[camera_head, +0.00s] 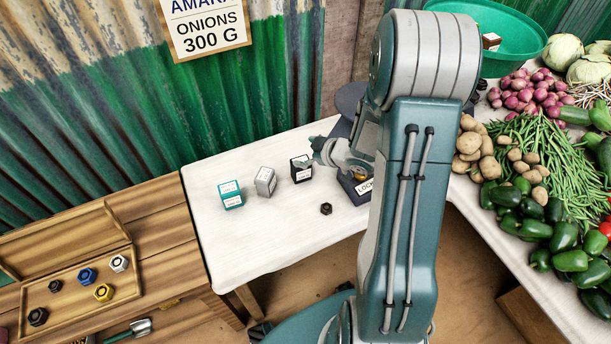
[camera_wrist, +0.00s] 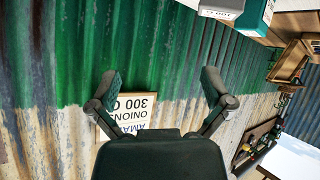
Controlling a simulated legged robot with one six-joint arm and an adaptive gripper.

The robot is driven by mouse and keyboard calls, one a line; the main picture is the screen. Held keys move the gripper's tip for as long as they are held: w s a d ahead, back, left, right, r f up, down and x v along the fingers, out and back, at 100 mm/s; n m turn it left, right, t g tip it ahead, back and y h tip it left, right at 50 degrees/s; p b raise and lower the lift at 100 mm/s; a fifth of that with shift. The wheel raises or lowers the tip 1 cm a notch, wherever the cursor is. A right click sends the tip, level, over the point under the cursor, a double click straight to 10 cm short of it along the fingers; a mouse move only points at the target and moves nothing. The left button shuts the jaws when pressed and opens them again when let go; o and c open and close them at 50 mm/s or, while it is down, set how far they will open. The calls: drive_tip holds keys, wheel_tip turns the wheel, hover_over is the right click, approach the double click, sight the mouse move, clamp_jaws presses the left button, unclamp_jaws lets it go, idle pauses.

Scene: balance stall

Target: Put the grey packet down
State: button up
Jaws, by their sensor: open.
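The grey packet (camera_head: 265,182) stands upright on the white table (camera_head: 240,255), between a teal packet (camera_head: 231,195) and a black packet (camera_head: 301,170). My gripper (camera_head: 311,154) is above and right of it in the head view, close to the black packet; whether they touch is unclear. In the wrist view my gripper (camera_wrist: 161,82) is open with nothing between its fingers. A pale packet (camera_wrist: 220,8), apparently the grey one, and the teal packet (camera_wrist: 258,18) are cut off at the top edge there.
A small black nut (camera_head: 326,209) lies on the table in front of the packets. A wooden tray (camera_head: 75,318) with several nuts is at left. Vegetables fill the right side. The table's front left is clear.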

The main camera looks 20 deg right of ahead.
drive_tip(key=s+r+m+h, duration=0.2)
drive_tip(key=r+m+h, duration=0.15)
drive_tip(key=r, duration=0.45)
drive_tip(key=s+r+m+h, duration=0.2)
drive_tip(key=r+h, duration=0.2)
drive_tip(key=r, duration=0.4)
drive_tip(key=s+a+r+m+g, duration=0.1)
drive_tip(key=s+a+r, duration=0.1)
drive_tip(key=s, duration=0.4)
drive_tip(key=s+a+r+m+g+y, duration=0.1)
drive_tip(key=s+a+r+g, duration=0.1)
drive_tip(key=s+a, duration=0.3)
drive_tip(key=s+a+r+m+g+y, duration=0.1)
drive_tip(key=s+a+r, duration=0.1)
drive_tip(key=s, duration=0.6)
drive_tip(key=shift+s+a+g, duration=0.25)
drive_tip(key=shift+a+g, duration=0.15)
drive_tip(key=shift+a, duration=0.35)
